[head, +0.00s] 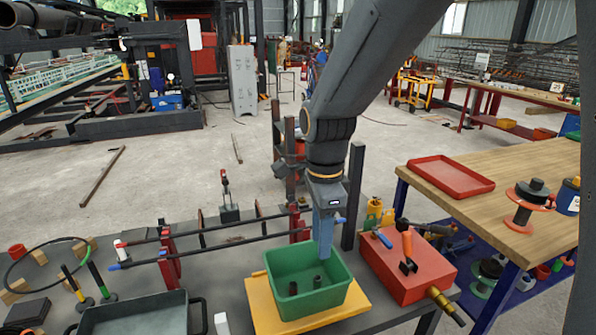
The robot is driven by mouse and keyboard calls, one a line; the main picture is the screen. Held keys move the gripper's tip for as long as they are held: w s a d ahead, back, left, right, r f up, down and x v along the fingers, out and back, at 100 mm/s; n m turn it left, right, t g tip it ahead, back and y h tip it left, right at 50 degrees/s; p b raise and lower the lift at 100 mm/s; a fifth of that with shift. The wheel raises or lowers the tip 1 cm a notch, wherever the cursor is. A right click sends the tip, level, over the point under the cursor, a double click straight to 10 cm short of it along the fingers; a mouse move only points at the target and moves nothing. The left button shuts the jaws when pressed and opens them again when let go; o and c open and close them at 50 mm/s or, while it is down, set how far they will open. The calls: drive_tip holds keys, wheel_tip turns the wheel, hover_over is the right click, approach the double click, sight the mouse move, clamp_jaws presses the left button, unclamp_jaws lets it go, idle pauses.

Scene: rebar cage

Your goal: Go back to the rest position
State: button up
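My arm comes down from the top of the head view. My gripper (324,250) points down over the green bin (282,308). Its fingertips are at the bin's rim height or just inside its far right part; I cannot tell which. The fingers show from the side as one blue-grey shape, so their opening is hidden. I see nothing held in them. Dark short cylinders (293,288) stand in the bin, apart from the gripper.
The bin stands on a yellow board (262,318) on a grey table. Right of it is a red box (395,285) with an orange-handled tool. Left are horizontal bars on red stands (168,262) and a grey tray (135,318). A wooden table (545,190) stands at right.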

drive_tip(key=s+d+f+n, duration=0.2)
drive_tip(key=s+d+n, duration=0.1)
drive_tip(key=d+n, duration=0.3)
drive_tip(key=s+d+f+n+t, duration=0.1)
drive_tip(key=s+d+n, duration=0.3)
drive_tip(key=n, duration=0.6)
drive_tip(key=shift+s+d+f+n, duration=0.3)
drive_tip(key=shift+d+f, duration=0.45)
drive_tip(key=shift+d, duration=0.25)
